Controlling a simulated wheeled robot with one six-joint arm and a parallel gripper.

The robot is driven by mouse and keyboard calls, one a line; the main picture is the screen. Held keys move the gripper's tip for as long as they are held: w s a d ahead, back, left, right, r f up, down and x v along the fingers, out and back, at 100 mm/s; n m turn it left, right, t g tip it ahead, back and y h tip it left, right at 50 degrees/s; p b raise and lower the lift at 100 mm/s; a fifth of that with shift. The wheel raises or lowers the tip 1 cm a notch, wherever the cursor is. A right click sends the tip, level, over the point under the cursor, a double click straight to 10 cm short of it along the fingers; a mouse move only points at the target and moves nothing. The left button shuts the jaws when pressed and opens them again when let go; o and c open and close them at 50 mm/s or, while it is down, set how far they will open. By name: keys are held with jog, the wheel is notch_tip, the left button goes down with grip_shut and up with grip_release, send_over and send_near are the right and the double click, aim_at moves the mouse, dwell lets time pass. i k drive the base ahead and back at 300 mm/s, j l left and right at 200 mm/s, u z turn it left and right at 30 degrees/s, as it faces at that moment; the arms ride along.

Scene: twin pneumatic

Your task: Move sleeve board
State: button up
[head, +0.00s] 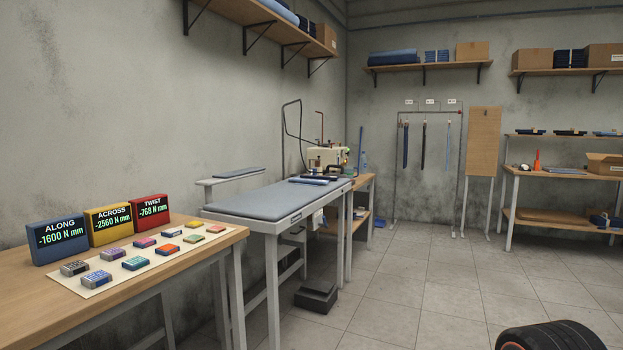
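A narrow grey-blue padded board (238,173), which looks like the sleeve board, sits on a raised white arm at the wall side of the ironing table. It stands above and behind the long padded table top (280,198). The board looks level, and its near end rests over a white bracket (208,184). My gripper is not in this view, so its position relative to the board does not show.
A wooden table (190,262) at near left holds three readout boxes (115,221) and a mat with several small blocks. A sewing machine (328,157) stands behind the ironing table. A black pedal (316,295) and a dark wheel (548,336) are on the floor. Tiled floor (430,290) is clear centrally.

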aim_at(225, 177)
jog(key=i, duration=1.35)
jog(key=i+j, duration=0.15)
jog(key=i, duration=1.2)
jog(key=i+l+z, duration=0.1)
jog(key=z, duration=0.3)
jog(key=i+l+z, duration=0.1)
jog(key=z, duration=0.3)
jog(key=i+z, duration=0.15)
jog(key=z, duration=0.3)
jog(key=i, duration=3.3)
jog(key=i+u, duration=0.1)
jog(key=i, duration=0.65)
jog(key=i+l+u, duration=0.15)
jog(key=i, duration=0.6)
jog(key=i+u, duration=0.1)
jog(key=u, duration=1.6)
